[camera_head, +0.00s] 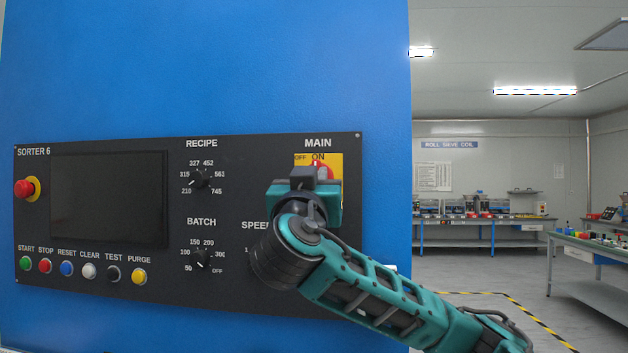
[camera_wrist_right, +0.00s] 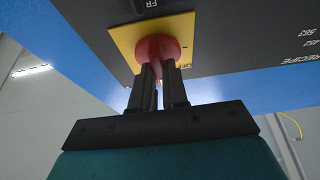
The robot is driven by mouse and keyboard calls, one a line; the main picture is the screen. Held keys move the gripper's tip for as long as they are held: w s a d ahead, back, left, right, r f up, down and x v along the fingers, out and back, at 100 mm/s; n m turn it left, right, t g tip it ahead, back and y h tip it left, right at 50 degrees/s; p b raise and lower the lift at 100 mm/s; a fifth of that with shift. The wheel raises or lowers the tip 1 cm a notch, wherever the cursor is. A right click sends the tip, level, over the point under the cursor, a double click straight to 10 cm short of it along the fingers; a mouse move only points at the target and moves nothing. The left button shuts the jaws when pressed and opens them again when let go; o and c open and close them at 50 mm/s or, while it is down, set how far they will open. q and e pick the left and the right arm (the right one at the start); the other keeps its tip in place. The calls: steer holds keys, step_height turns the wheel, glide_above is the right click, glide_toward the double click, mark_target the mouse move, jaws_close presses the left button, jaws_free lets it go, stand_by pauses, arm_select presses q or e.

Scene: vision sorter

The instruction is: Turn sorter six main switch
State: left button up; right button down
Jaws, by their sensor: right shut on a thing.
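The main switch, a red rotary knob (camera_head: 324,170) on a yellow plate (camera_head: 336,163), sits under the MAIN label at the upper right of the SORTER 6 panel (camera_head: 110,147). My right gripper reaches it from below and right and covers most of it in the head view. In the right wrist view the red knob (camera_wrist_right: 158,50) stands on the yellow plate (camera_wrist_right: 124,38), and my right gripper (camera_wrist_right: 158,80) is shut on it with a finger on each side. The OFF and ON marks show above the knob; its exact pointing is hidden. My left gripper is not in view.
The panel also carries a red emergency button (camera_head: 23,189), a dark screen (camera_head: 108,199), the RECIPE dial (camera_head: 200,179), the BATCH dial (camera_head: 201,258) and a row of coloured buttons. My arm covers the SPEED dial. Benches stand far off at right.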

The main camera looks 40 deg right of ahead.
steer(key=shift+f, duration=0.1)
steer(key=n+y, duration=0.3)
steer(key=n, duration=0.4)
steer(key=n+t+y, duration=0.1)
steer(key=n+y, duration=0.2)
steer(key=n, duration=0.4)
steer(key=n+y, duration=0.2)
steer(key=n, duration=0.6)
steer(key=shift+s+d+r+t+y, duration=0.1)
steer(key=shift+s+r+t+y, duration=0.1)
steer(key=shift+t+y, duration=0.15)
steer(key=shift+w+n, duration=0.1)
steer(key=shift+n, duration=0.2)
steer(key=c, duration=1.1)
jaws_free()
steer(key=shift+c, duration=0.2)
